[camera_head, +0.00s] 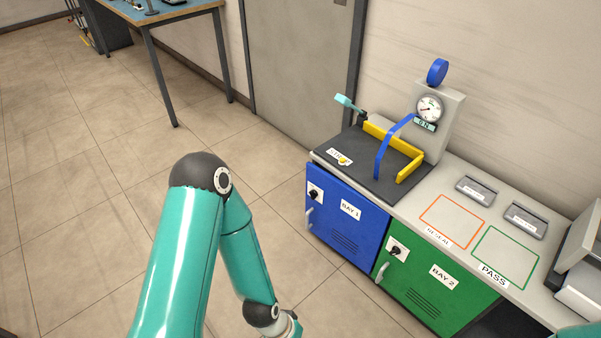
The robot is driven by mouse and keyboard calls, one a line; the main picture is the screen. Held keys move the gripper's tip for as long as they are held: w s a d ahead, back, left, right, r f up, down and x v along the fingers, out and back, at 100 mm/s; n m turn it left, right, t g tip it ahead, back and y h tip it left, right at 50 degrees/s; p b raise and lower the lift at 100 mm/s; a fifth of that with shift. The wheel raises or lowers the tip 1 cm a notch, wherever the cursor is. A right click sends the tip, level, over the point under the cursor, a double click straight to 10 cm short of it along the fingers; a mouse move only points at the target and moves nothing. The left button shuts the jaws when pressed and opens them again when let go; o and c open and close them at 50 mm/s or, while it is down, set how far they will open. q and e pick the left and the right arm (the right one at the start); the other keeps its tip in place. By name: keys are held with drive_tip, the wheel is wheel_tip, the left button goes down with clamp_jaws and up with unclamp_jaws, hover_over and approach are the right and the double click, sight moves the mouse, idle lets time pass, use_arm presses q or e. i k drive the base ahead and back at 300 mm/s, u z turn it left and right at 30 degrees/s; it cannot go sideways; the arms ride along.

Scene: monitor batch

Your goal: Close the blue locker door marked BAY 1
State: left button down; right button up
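The blue locker door marked BAY 1 (340,234) is in the front of the bench cabinet, right of the picture's middle. It looks about flush with the cabinet front; I cannot tell whether a small gap is left. A dark round lock on a white plate (315,192) and a pale upright handle (310,217) are at its left edge. One teal arm of mine rises from the bottom edge, bends at a dark elbow and comes down left of the door. Its wrist meets the bottom edge, apart from the door. Neither gripper shows.
A green door marked BAY 2 (420,292) adjoins on the right. The bench top holds a dark mat with a yellow bracket (408,173), a gauge stand (452,108) and marked squares. Floor in front of the doors is clear. A blue-topped table (160,17) stands far left.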

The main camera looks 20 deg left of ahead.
sight(347, 220)
drive_tip(key=u, duration=0.1)
drive_tip(key=i, duration=1)
drive_tip(key=z, duration=0.1)
